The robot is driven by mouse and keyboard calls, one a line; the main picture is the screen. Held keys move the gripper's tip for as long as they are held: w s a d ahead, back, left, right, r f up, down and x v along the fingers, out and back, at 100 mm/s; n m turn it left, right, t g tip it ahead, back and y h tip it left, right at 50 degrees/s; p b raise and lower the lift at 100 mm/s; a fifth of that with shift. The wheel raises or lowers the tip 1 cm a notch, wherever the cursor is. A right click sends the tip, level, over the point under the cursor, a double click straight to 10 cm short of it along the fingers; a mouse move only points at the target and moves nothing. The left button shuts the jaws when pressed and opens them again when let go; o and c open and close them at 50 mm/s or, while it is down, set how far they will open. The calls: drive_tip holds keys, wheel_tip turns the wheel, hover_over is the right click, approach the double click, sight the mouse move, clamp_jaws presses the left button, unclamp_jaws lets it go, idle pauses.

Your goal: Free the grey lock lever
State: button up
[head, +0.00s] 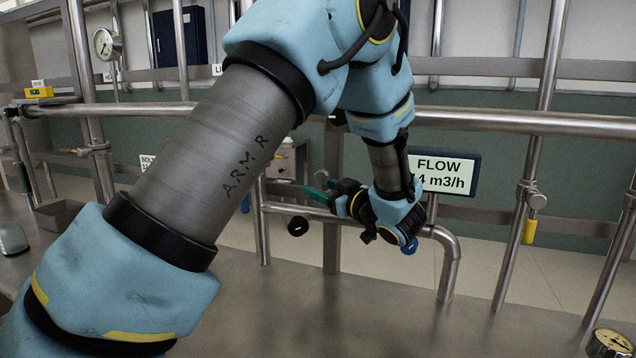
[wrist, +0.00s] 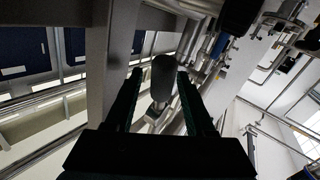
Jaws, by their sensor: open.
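In the wrist view a dark grey, rounded handle (wrist: 163,75) on a metal shank shows between the two fingers of my gripper (wrist: 158,84). It looks like the grey lock lever, though no label shows. The fingers stand apart on its left and right, with a visible gap on each side. I cannot tell how deep it sits between them. In the head view my gripper (head: 316,192) points left near the steel pipe, with its green fingers seen from the side. I cannot make out the lever there; my arm hides part of that area.
A flow display (head: 443,174) stands right of my gripper. A black round knob (head: 297,226) is just below the fingers. A horizontal steel pipe (head: 500,119) crosses behind my arm. A bent pipe (head: 450,255) drops to the steel surface (head: 350,310), whose visible middle is clear.

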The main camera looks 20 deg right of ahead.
drive_tip(key=shift+w+a, duration=0.1)
drive_tip(key=shift+w, duration=0.25)
drive_tip(key=shift+c, duration=0.3)
clamp_jaws()
idle(1.0)
